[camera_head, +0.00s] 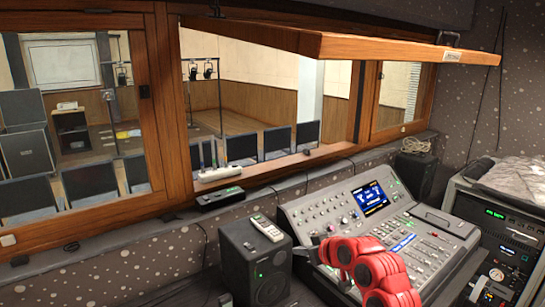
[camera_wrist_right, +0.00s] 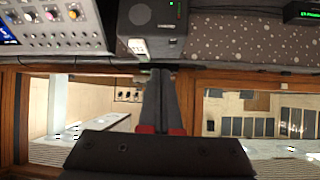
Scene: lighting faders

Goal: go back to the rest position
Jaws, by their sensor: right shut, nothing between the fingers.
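My right gripper (camera_head: 312,254) is in front of the lighting console (camera_head: 425,222) in the head view, with its red arm segments over the console's lower left part. In the right wrist view the two dark fingers of the gripper (camera_wrist_right: 160,76) lie together, shut with nothing between them. The console has a small blue screen (camera_head: 370,197), knobs and rows of faders; the arm hides part of its front left. The console also shows at the top left of the wrist view (camera_wrist_right: 70,38). My left gripper is not in view.
A black speaker (camera_head: 254,262) with a pale remote (camera_head: 267,228) on top stands left of the console. A wooden window frame (camera_head: 172,110) and a raised wooden flap (camera_head: 340,44) are behind. An equipment rack (camera_head: 508,232) stands at the right.

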